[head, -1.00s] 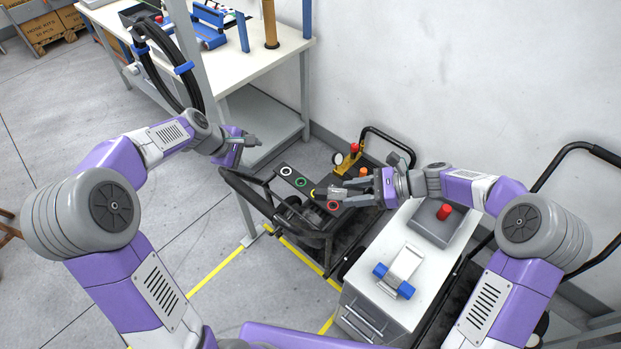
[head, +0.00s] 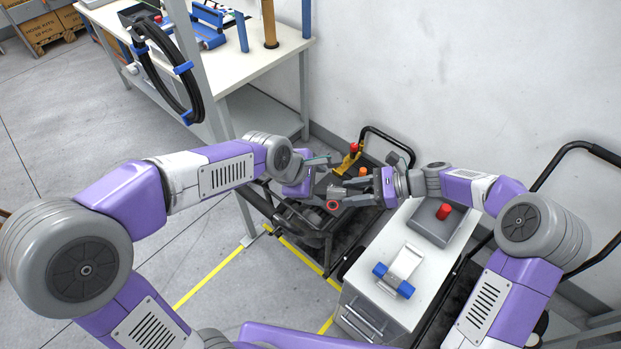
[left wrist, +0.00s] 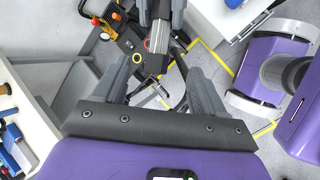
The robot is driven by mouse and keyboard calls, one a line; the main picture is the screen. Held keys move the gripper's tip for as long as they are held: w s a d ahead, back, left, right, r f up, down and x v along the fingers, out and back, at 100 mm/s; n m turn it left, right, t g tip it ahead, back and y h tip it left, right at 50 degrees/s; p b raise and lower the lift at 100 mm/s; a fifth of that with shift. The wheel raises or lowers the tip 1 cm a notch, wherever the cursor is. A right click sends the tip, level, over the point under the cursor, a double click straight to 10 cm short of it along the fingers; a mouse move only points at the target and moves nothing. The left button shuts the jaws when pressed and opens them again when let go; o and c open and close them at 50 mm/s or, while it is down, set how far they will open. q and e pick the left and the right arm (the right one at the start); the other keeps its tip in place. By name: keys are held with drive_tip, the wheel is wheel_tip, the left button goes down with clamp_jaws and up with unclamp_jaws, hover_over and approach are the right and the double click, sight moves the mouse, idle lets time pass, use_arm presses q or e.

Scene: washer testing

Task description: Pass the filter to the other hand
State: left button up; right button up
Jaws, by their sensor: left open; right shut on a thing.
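The filter (head: 338,192) is a small grey piece held in my right gripper (head: 362,190), above the dark cart. In the left wrist view the filter (left wrist: 157,40) is a ribbed silver-grey piece between the two dark fingers of my right gripper (left wrist: 161,10), at top centre. My left gripper (head: 322,176) is open and faces my right gripper from the left. In the left wrist view the spread fingers of my left gripper (left wrist: 155,82) lie on either side below the filter. No contact between them shows.
Below is a dark cart with a black panel carrying coloured rings, including a red ring (head: 333,206). A white cabinet (head: 372,300) stands at right with a grey box with a red button (head: 445,212). A workbench (head: 270,60) and a grey post are at the back left.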

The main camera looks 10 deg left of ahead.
sight(330, 192)
use_arm(q)
drive_tip(key=x, duration=0.9)
drive_tip(key=c, duration=1)
drive_tip(key=shift+c, duration=0.9)
use_arm(e)
drive_tip(key=o, duration=1.2)
drive_tip(key=shift+d, duration=0.1)
